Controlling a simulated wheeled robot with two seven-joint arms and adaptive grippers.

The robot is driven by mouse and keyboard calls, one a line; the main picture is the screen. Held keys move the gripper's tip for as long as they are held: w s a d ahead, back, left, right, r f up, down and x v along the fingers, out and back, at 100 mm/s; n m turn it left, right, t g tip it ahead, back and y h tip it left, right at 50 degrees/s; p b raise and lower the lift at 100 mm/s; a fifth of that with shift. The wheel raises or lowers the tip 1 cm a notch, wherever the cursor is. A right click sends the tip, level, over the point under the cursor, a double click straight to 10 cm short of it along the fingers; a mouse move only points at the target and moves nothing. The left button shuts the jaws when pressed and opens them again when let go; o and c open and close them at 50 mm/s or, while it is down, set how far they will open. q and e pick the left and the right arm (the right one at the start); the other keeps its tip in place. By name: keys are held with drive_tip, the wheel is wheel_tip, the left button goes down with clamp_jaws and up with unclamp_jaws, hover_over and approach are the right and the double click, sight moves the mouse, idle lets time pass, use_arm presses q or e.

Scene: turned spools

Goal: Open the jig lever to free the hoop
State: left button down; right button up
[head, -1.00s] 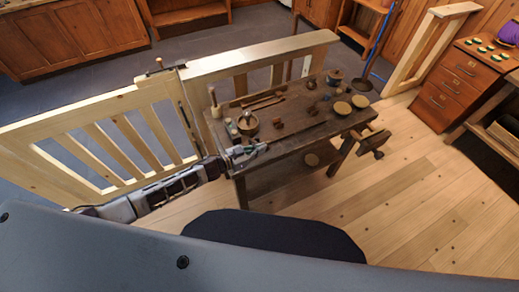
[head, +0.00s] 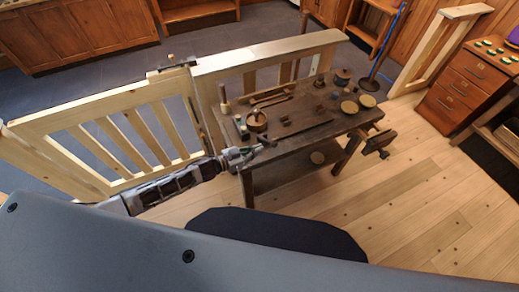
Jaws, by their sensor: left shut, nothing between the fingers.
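A dark wooden workbench (head: 300,138) stands ahead with small turned parts on it. A round brown piece (head: 257,121) with a small upright part sits near its left end; I cannot tell whether this is the jig with its lever and hoop. My left gripper (head: 256,150) is shut and empty at the bench's front left edge, just in front of the round piece. I cannot tell whether it touches the bench. My right gripper is not in view.
A pale wooden gate (head: 110,135) stands left of the bench, behind my left arm. A pale rail (head: 270,52) runs behind the bench. A vise (head: 378,142) juts from the bench's right end. A drawer cabinet (head: 458,92) stands far right. The plank floor at right is clear.

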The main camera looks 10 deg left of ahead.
use_arm(q)
drive_tip(key=v, duration=0.8)
drive_tip(key=shift+s+d+b, duration=0.15)
drive_tip(key=shift+s+b, duration=0.1)
drive_tip(key=shift+b, duration=0.1)
idle(0.7)
